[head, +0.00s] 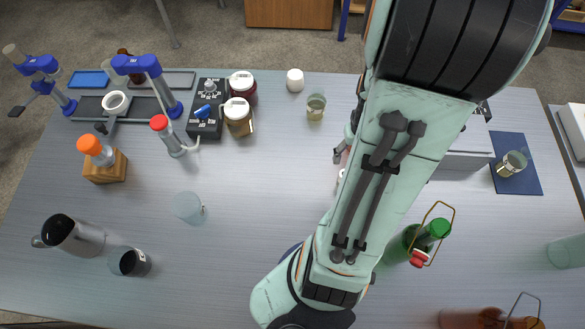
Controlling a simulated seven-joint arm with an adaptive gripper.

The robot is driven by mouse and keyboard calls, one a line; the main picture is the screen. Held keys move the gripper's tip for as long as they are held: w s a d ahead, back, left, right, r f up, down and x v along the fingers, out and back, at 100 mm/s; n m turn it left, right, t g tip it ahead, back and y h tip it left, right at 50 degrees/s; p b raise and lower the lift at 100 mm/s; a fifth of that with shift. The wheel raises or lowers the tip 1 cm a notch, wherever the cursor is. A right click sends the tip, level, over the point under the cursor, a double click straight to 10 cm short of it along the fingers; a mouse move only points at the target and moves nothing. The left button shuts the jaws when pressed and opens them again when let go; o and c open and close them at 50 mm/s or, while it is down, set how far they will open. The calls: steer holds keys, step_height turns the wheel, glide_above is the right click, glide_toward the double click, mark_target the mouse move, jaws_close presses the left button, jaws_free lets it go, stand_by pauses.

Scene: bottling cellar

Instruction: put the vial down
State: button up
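My arm reaches across the table from the front and covers much of its middle and right. My gripper is mostly hidden beneath it; only a grey piece of what looks like the gripper (340,155) shows at the arm's left edge. I cannot see its fingertips or whether it holds anything. No vial can be made out for certain. A small glass vessel with yellowish liquid (316,106) stands at the back, left of the arm. Another small glass vessel (511,163) is on the blue mat (520,184) at the right.
Jars (239,116), a white cap-like piece (295,80) and a black control box (206,110) stand at the back left. A wooden block (105,170) holds an orange-capped bottle.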

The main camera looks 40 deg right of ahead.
steer(key=w+a+r+n, duration=0.3)
steer(key=w+a+r, duration=0.2)
steer(key=a, duration=0.2)
steer(key=s+a+r+n, duration=0.2)
steer(key=a+r, duration=0.1)
steer(key=a, duration=0.4)
steer(key=s+a+r+n, duration=0.2)
steer(key=a+r+n, duration=0.1)
steer(key=a, duration=0.4)
steer(key=shift+s+a+r+y, duration=0.3)
steer(key=shift+a+r+y, duration=0.1)
steer(key=shift+r, duration=0.1)
